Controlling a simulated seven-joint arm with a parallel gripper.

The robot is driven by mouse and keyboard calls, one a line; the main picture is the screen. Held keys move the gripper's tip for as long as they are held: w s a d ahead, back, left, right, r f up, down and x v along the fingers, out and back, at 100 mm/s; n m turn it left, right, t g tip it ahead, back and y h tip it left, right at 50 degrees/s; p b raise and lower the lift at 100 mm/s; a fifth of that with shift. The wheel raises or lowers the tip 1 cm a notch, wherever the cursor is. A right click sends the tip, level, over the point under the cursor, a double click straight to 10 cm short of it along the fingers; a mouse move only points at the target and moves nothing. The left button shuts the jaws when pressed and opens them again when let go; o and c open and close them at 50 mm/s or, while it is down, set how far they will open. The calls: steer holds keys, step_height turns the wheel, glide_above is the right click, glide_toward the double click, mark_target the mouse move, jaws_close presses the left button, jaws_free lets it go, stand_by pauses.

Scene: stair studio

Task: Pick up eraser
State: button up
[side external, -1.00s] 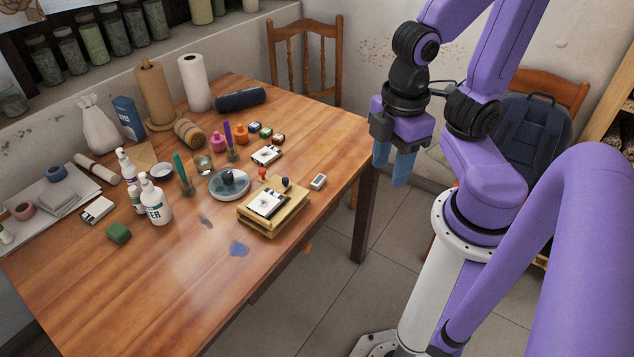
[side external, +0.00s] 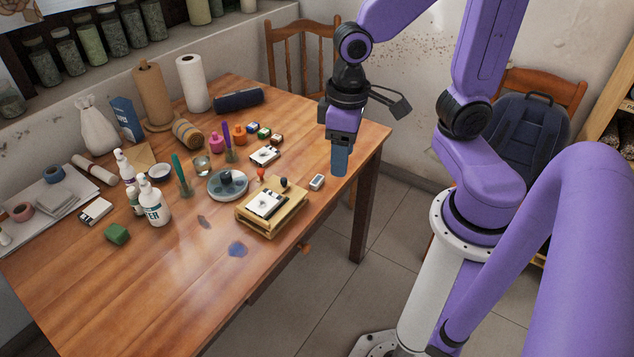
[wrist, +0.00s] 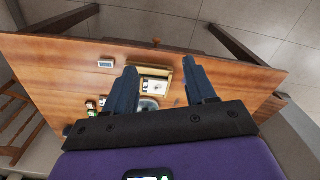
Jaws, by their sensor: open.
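A small white block with a grey face (side external: 317,182), perhaps the eraser, lies near the table's right edge; I cannot tell for sure. It looks like the small white block (wrist: 106,64) in the wrist view, left of the fingers. A green block (side external: 117,233) lies at the table's front left. My gripper (side external: 340,172) has blue fingers pointing down, above the table's right edge and just right of the white block. In the wrist view my gripper (wrist: 160,66) is open, with nothing held between its fingers.
A wooden box (side external: 283,216) with a white card on top stands left of the white block. A round dish (side external: 228,194), bottles (side external: 155,206) and small jars crowd the table (side external: 180,285) further left. The front of the table is mostly clear.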

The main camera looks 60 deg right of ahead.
steer(key=w+d+f+m, duration=0.4)
steer(key=w+d+m, duration=0.1)
steer(key=w+m, duration=0.55)
steer(key=m, duration=1.1)
glide_above(317, 179)
step_height(317, 179, down, 5)
step_height(317, 179, down, 17)
jaws_close()
